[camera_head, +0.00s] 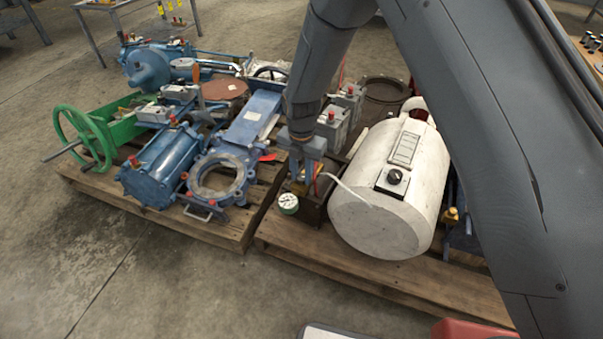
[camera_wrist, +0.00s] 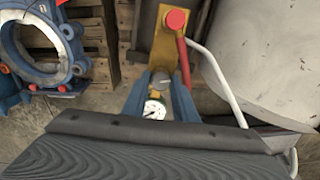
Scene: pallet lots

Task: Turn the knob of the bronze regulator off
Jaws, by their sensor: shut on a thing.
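The bronze regulator shows in the wrist view as a yellow-brown body (camera_wrist: 165,50) with a red round cap (camera_wrist: 176,20) at its far end. A white dial gauge (camera_wrist: 154,109) sits at its near end. The gauge also shows in the head view (camera_head: 288,203), below my gripper (camera_head: 302,172). In the wrist view the blue fingers of my gripper (camera_wrist: 161,92) stand either side of a small grey round knob (camera_wrist: 160,83) and are shut on it. The knob's turn position cannot be read. In the head view my gripper hides most of the regulator.
A large white tank (camera_head: 385,205) stands close right, with a pale bent tube (camera_wrist: 222,82) beside the regulator. Grey boxes (camera_head: 333,125) stand behind. Blue valves (camera_head: 160,165) and a green handwheel (camera_head: 83,137) fill the left pallet.

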